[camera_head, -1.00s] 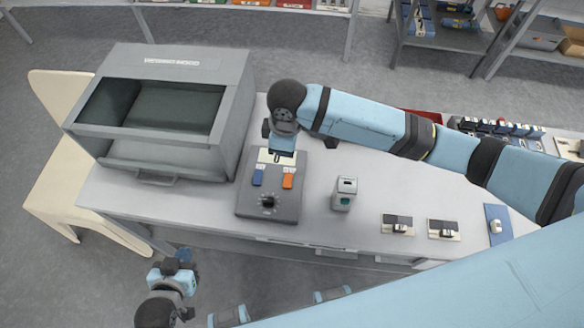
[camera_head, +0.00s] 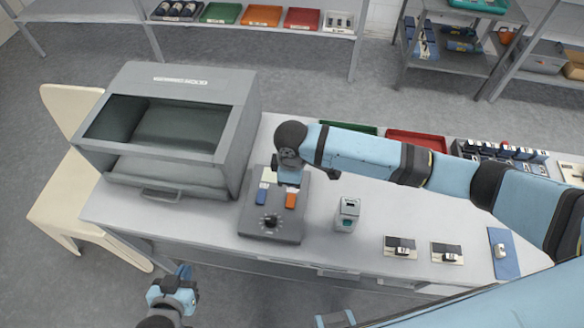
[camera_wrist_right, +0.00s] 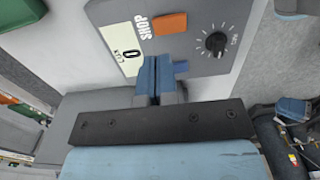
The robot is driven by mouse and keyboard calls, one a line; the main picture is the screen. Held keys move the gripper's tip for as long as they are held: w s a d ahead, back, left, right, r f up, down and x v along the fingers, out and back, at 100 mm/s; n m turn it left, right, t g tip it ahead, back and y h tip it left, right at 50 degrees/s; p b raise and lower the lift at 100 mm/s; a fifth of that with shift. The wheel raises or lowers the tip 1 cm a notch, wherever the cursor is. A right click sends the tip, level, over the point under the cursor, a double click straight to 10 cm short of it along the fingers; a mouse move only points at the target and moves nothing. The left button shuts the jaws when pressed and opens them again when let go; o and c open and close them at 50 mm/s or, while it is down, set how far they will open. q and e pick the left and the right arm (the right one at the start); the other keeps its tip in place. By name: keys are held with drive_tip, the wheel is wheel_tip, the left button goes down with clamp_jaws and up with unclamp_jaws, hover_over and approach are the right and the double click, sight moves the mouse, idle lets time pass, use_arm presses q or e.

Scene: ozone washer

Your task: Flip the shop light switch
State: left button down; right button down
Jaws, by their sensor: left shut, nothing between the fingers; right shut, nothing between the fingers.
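A grey control panel (camera_head: 251,221) lies on the bench, with a blue switch (camera_head: 261,197), an orange switch (camera_head: 291,200) and a black dial (camera_head: 270,221). In the right wrist view the word SHOP (camera_wrist_right: 142,27) is printed beside the orange switch (camera_wrist_right: 170,23). My right gripper (camera_head: 290,178) is shut and empty over the panel's far end by the white label. In the wrist view its fingertips (camera_wrist_right: 155,72) partly cover the blue switch (camera_wrist_right: 181,67); I cannot tell whether they touch it. My left gripper (camera_head: 183,272) is shut and empty, low in front of the bench.
A grey hood (camera_head: 232,88) stands left of the panel. A small grey device (camera_head: 347,214) stands to its right, with small black units (camera_head: 400,246) and a blue mat (camera_head: 505,263) farther right. Red (camera_head: 417,141) and green trays lie behind my right arm.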

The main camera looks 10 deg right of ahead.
sight(291, 201)
wheel_tip(291, 201, down, 7)
drive_tip(key=shift+f+p, duration=0.1)
drive_tip(key=shift+p, duration=0.25)
drive_tip(key=shift+f, duration=0.1)
idle(0.5)
drive_tip(key=shift+s+a+r+p, duration=0.15)
drive_tip(key=shift+s+r+p, duration=0.25)
drive_tip(key=shift+p, duration=0.4)
drive_tip(key=shift+s+a+f, duration=0.1)
drive_tip(key=shift+s, duration=0.2)
